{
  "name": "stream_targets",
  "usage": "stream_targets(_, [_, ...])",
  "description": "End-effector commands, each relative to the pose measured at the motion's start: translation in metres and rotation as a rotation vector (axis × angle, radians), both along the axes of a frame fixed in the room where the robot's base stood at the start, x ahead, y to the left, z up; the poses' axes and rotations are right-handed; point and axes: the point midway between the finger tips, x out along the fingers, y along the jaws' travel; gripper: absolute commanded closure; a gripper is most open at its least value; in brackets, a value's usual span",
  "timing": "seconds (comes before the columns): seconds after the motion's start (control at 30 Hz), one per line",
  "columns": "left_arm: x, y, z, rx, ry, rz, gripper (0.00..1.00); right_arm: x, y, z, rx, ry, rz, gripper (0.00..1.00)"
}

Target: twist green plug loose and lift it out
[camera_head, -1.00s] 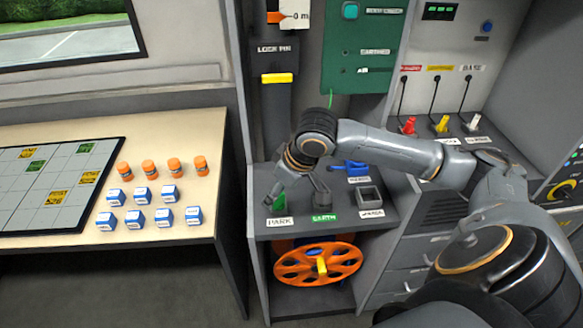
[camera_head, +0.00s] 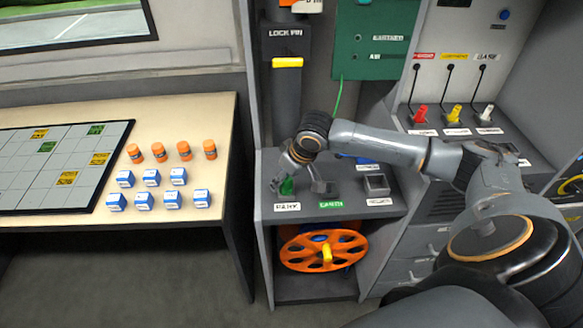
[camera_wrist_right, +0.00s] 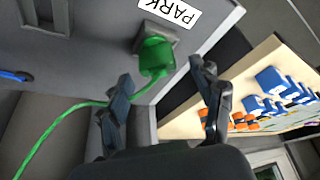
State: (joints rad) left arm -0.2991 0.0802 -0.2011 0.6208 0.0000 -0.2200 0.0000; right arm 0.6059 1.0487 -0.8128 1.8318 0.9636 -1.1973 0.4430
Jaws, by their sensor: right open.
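The green plug (camera_head: 287,187) sits in a grey socket behind the PARK label (camera_head: 287,206) on the grey shelf. In the right wrist view the green plug (camera_wrist_right: 157,55) shows with its green cord trailing down to the left. My right gripper (camera_head: 281,183) reaches down over the plug and partly hides it. In the wrist view my right gripper (camera_wrist_right: 161,76) has its fingers apart, one on each side of the plug's near end; I cannot tell if either touches it. My left gripper is in no view.
An EARTH label (camera_head: 331,204) and an empty square socket (camera_head: 377,186) lie right of the plug. An orange reel (camera_head: 323,251) is below the shelf. Red, yellow and white plugs stand on the right ledge. A table (camera_head: 228,150) with orange and blue pieces is at left.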

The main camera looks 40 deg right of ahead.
Motion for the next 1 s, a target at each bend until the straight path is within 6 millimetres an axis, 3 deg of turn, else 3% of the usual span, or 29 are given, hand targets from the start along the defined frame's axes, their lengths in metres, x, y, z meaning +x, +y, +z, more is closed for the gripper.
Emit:
stream_targets(0.2, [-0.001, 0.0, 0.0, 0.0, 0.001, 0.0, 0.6, 0.006, 0.001, -0.014, -0.001, 0.0, 0.001, 0.34])
stream_targets(0.47, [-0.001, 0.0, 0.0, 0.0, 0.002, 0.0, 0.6, 0.006, 0.001, -0.015, -0.001, -0.001, 0.001, 0.34])
stream_targets(0.77, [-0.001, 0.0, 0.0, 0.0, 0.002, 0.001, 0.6, 0.006, 0.001, -0.015, 0.0, -0.001, 0.001, 0.91])
stream_targets(1.0, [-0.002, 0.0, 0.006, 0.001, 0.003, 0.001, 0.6, 0.006, 0.001, -0.012, 0.001, 0.001, 0.044, 0.93])
